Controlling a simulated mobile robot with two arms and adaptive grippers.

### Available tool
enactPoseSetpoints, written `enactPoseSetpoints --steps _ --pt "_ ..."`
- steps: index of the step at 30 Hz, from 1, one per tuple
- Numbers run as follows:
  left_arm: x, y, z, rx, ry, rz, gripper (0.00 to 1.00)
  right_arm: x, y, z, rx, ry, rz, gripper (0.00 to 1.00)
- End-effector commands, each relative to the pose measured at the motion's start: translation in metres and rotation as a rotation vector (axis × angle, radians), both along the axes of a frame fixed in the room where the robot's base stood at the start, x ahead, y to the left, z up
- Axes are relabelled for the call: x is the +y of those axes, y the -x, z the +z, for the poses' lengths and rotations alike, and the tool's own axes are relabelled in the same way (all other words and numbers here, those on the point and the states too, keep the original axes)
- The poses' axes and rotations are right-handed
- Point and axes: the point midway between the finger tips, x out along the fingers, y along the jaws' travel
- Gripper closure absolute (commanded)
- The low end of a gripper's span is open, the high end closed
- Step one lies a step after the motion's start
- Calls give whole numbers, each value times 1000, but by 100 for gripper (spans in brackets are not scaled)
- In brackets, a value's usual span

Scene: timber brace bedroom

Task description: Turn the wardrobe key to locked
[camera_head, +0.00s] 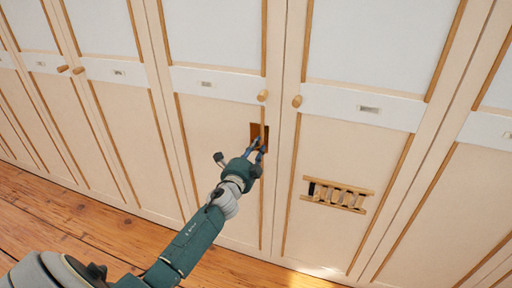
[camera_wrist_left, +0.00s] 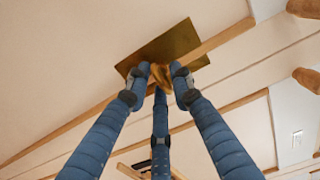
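The wardrobe key (camera_wrist_left: 161,76) is a small brass-coloured piece standing out from a dark brass plate (camera_wrist_left: 187,40) on the wardrobe door. The plate also shows in the head view (camera_head: 255,130), but the key is hidden there behind my fingers. My left gripper (camera_head: 257,147) reaches up from the lower left to the plate. In the left wrist view its blue fingertips (camera_wrist_left: 161,74) close around the key from both sides, with a third finger below. How far the key is turned cannot be made out. My right gripper is not in view.
Cream wardrobe doors with wooden trim fill the view. Round wooden knobs (camera_head: 262,96) (camera_head: 297,101) sit just above the plate. A slatted wooden piece (camera_head: 338,195) is on the door to the right. The plank floor (camera_head: 75,215) is clear at lower left.

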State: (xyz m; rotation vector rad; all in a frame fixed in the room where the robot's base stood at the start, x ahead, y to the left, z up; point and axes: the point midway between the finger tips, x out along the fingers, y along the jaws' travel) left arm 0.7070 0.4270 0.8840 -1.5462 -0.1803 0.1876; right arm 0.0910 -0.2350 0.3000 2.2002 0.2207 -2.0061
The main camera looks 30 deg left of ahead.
Motion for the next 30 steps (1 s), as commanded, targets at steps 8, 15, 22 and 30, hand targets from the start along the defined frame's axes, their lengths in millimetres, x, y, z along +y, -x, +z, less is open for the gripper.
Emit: enactPoseSetpoints --steps 8,15,22,30 --pt "0 0 1 -2 1 0 70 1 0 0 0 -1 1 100" --pt "-5 22 0 -1 1 -1 70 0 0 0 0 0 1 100" --pt "-17 71 -1 1 2 -1 70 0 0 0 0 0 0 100" --pt "-27 110 0 1 2 0 70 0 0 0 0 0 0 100"
